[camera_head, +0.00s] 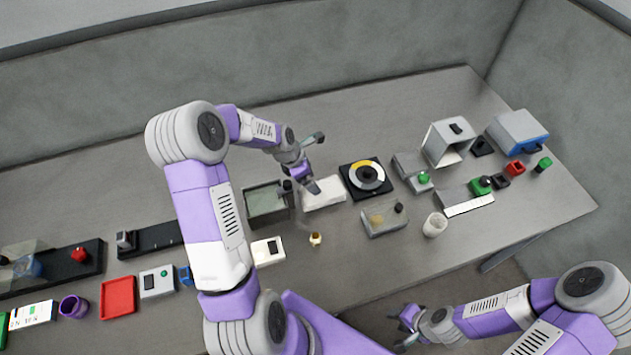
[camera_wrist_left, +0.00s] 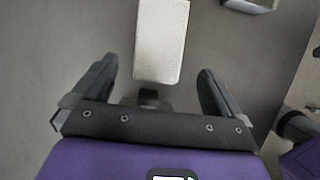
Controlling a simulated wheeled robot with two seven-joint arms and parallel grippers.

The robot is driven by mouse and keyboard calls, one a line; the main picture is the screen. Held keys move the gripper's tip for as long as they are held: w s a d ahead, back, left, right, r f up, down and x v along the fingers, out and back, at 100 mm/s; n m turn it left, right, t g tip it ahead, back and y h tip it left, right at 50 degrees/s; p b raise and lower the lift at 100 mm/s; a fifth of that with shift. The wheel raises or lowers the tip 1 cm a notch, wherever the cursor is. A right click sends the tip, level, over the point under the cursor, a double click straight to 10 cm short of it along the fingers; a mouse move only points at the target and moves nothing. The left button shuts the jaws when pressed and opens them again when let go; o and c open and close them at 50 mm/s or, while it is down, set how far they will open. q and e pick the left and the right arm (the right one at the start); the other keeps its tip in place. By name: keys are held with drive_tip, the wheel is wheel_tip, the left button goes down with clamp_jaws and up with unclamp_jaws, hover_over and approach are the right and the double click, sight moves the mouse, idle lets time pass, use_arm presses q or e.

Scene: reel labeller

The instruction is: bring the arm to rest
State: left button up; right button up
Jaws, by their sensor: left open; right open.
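My left arm comes in from the left and reaches over the middle of the bench. My left gripper (camera_head: 301,188) is open above the near-left end of a white block (camera_head: 325,194). In the left wrist view the open fingers (camera_wrist_left: 158,95) are wide apart and empty. The white block (camera_wrist_left: 160,40) lies beyond them, in line with the gap; I cannot tell the height between. My right gripper (camera_head: 403,325) is open and empty, low at the bench's front side, clear of the objects.

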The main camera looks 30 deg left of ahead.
use_arm(q)
drive_tip(key=shift+v, duration=1.05)
